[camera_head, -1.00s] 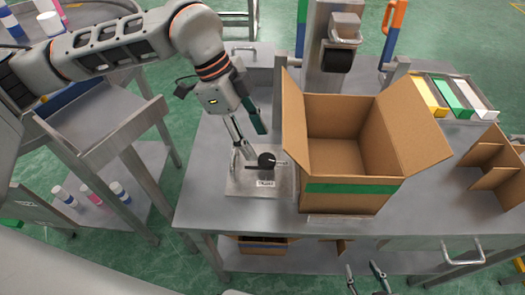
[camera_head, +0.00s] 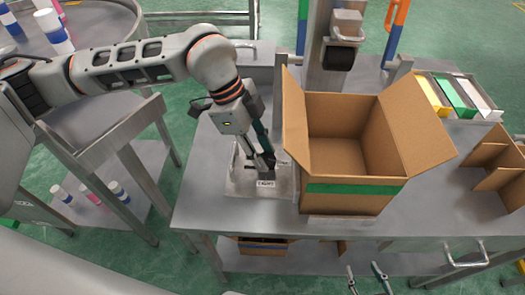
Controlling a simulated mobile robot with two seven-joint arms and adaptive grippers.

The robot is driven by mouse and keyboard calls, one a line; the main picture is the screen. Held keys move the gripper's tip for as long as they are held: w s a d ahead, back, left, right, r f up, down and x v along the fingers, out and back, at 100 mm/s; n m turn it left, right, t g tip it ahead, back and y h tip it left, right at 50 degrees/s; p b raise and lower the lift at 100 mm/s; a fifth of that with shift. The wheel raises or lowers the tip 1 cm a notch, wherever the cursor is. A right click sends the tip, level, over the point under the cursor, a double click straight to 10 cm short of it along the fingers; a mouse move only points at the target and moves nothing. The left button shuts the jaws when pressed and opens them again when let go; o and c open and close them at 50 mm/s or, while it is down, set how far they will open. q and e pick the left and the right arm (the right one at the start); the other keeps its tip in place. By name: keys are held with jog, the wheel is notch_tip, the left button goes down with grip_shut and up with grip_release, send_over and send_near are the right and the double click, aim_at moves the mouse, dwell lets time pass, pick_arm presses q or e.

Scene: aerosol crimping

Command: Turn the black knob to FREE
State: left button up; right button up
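The black knob (camera_head: 268,161) sits on a light metal plate (camera_head: 236,184) on the table, left of the cardboard box. It is mostly hidden behind my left gripper, so which way it points cannot be made out. A small white label (camera_head: 266,183) in front of it appears to read TIGHT. My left gripper (camera_head: 260,166) reaches down with its fingertips at the knob; whether they are closed on it cannot be told. My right gripper (camera_head: 366,280) is at the bottom edge with its two fingers apart, open and empty.
An open cardboard box (camera_head: 352,196) with a green stripe stands close to the right of the plate. A metal machine column (camera_head: 335,70) is behind it. Yellow, green and white trays (camera_head: 455,97) lie at the back right. The table's front left is clear.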

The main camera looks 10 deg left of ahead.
pick_arm(q)
jog(key=p, duration=0.1)
jog(key=n+p, duration=0.1)
jog(key=p, duration=0.1)
jog(key=shift+s+r+n+t, duration=0.15)
jog(key=shift+r+n+t, duration=0.15)
jog(key=shift+r, duration=0.05)
jog(key=shift+n, duration=0.3)
jog(key=shift+f+n+p, duration=0.15)
jog(key=shift+n+p, duration=0.15)
jog(key=shift+p, duration=0.15)
jog(key=shift+f+t, duration=0.2)
jog(key=shift+t, duration=0.1)
jog(key=o, duration=1.1)
jog(key=v, duration=1.2)
jog(key=shift+d, duration=0.1)
pick_arm(e)
jog(key=r, duration=0.1)
jog(key=a+r, duration=0.1)
jog(key=shift+s+r, duration=0.1)
jog(key=shift+r, duration=0.25)
